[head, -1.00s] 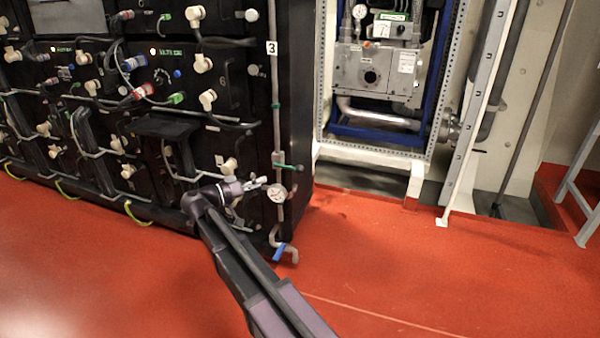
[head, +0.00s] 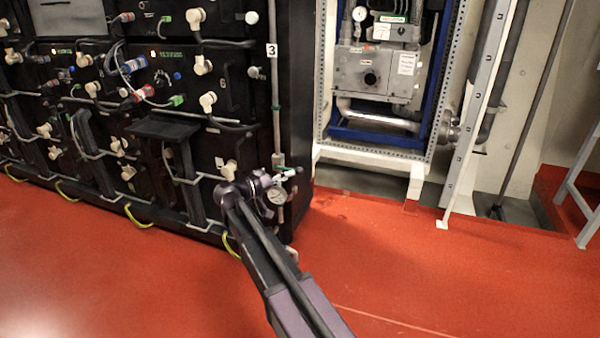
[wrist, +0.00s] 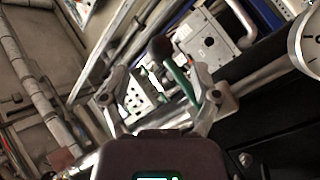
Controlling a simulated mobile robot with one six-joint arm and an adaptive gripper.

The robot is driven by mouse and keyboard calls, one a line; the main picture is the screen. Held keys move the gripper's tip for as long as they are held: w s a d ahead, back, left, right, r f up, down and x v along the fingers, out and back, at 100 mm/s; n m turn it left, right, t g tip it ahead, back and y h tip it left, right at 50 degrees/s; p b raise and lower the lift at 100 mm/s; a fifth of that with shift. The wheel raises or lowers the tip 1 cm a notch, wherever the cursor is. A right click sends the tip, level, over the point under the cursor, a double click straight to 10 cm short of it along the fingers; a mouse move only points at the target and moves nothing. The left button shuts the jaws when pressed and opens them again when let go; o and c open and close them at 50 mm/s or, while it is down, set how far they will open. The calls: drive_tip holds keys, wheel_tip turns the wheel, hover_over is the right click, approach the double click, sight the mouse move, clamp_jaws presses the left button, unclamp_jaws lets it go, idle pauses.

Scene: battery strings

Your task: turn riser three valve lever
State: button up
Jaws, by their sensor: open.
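The riser pipe (head: 275,100) runs down the cabinet's right front edge, under a label "3" (head: 272,49). Its green valve lever (head: 287,171) shows beside my gripper (head: 283,180), partly hidden by it. In the wrist view, the green lever (wrist: 180,76) lies between the two spread fingers of my gripper (wrist: 160,88), nearer the right finger. I cannot tell whether it touches that finger. The jaws are open.
The black battery cabinet (head: 200,115) with cables and connectors fills the left. A blue-framed rack (head: 375,142) with a grey unit stands behind right. A grey slotted post (head: 468,130) stands beside it. The red floor (head: 400,245) at right is clear.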

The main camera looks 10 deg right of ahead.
sight(300, 171)
drive_tip(key=shift+x, duration=2.45)
drive_tip(key=shift+c, duration=0.3)
clamp_jaws()
